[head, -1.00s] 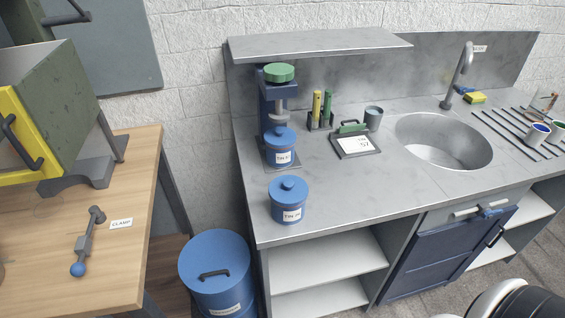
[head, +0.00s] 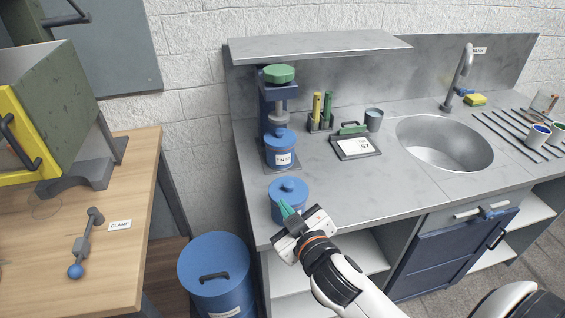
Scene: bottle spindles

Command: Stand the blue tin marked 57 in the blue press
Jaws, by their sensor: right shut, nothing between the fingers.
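The blue press (head: 267,98) with a green knob (head: 279,73) stands at the counter's back left. A blue lidded tin (head: 279,147) stands upright on its base, under the ram; its label starts with TIN, but I cannot read its number surely. A second blue lidded tin (head: 288,190) stands upright in front of the press, its label now hidden by my right gripper. My right gripper (head: 285,208) has green fingertips, is shut and empty, and overlaps this tin's front in the picture. I cannot tell whether they touch. My left gripper is not in view.
A card marked 57 (head: 356,147), a holder with yellow and green sticks (head: 320,122) and a grey cup (head: 373,119) stand right of the press. A shelf (head: 318,44) overhangs the press. The counter is clear between the front tin and the sink (head: 445,145).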

